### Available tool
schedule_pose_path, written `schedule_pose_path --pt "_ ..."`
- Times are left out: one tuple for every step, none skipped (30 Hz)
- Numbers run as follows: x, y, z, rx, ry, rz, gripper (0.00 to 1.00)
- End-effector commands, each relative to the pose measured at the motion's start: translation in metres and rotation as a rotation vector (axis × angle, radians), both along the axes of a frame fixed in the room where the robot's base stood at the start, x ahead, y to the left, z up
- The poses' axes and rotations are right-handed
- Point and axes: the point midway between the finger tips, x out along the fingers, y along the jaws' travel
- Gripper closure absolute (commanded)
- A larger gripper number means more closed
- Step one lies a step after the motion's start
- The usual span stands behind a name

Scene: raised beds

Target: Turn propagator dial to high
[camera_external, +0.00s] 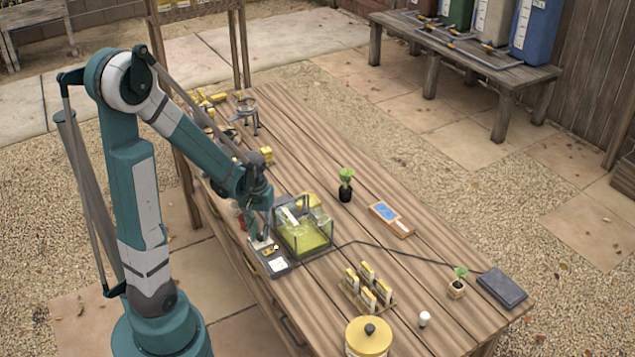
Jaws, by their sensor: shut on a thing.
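The propagator (305,240) is a clear-walled box with a yellow-green base, standing on the wooden bench near its left edge. Its dark control panel (279,265) sits at its front left, with a pale label or display on it. My gripper (263,240) points down at the far end of this panel, beside the clear box. It is shut on the propagator dial, which is mostly hidden by the fingers and too small for its setting to be read.
A black cable runs from the propagator across the bench to a dark flat box (502,288).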

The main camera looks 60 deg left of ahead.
Motion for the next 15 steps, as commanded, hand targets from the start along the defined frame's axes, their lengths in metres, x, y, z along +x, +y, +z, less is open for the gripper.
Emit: schedule_pose_path --pt "0.0001 0.0001 -0.0004 0.0 0.0 -0.041 0.95" --pt "0.0001 0.0001 -0.0004 0.0 0.0 -0.069 0.95" --pt "0.0 0.0 -0.0004 0.0 0.0 -0.107 0.95" --pt "-0.0001 0.0 -0.0004 0.0 0.0 -0.136 0.95" --pt "-0.0001 0.0 -0.0004 0.0 0.0 -0.164 0.95" --pt "-0.0002 -0.0001 -0.0004 0.0 0.0 -0.202 0.95" --pt "-0.0002 -0.0001 -0.0004 0.0 0.0 -0.231 0.95" --pt "-0.0002 -0.0001 -0.0004 0.0 0.0 -0.259 0.95" --pt "-0.0003 -0.0001 -0.0004 0.0 0.0 -0.297 0.95" --pt "-0.0002 -0.0001 -0.0004 0.0 0.0 -0.326 0.95" --pt "-0.0002 -0.0001 -0.0004 0.0 0.0 -0.354 0.95" --pt "-0.0002 -0.0001 -0.0004 0.0 0.0 -0.392 0.95" --pt "-0.0002 -0.0001 -0.0004 0.0 0.0 -0.421 0.95" --pt "-0.0001 0.0 -0.0003 0.0 0.0 -0.449 0.95" --pt "-0.0001 0.0 -0.0003 0.0 0.0 -0.487 0.95"
